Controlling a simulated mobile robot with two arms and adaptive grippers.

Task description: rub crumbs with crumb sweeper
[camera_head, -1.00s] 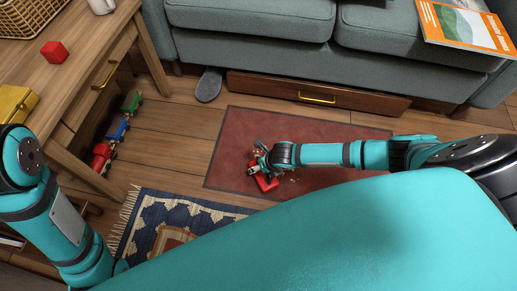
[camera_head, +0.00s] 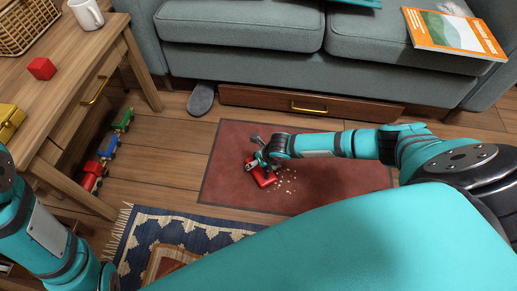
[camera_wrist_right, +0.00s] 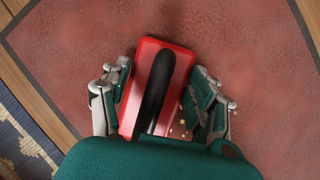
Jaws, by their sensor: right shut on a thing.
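The crumb sweeper is red with a black arched handle; it shows in the right wrist view (camera_wrist_right: 178,58) and in the head view (camera_head: 262,178). It is low at the dark red mat (camera_head: 340,178); I cannot tell whether it touches it. My right gripper (camera_head: 262,162) is shut on the sweeper, with fingers on both sides of it in the right wrist view (camera_wrist_right: 160,108). Pale crumbs (camera_head: 287,186) lie scattered on the mat just right of the sweeper. A few crumbs (camera_wrist_right: 182,127) show beside the right finger. My left gripper is out of view.
A blue patterned rug (camera_head: 190,232) lies in front of the mat. A grey sofa (camera_head: 240,60) with a drawer (camera_head: 310,101) stands behind it. A grey slipper (camera_head: 201,99) lies near the sofa.

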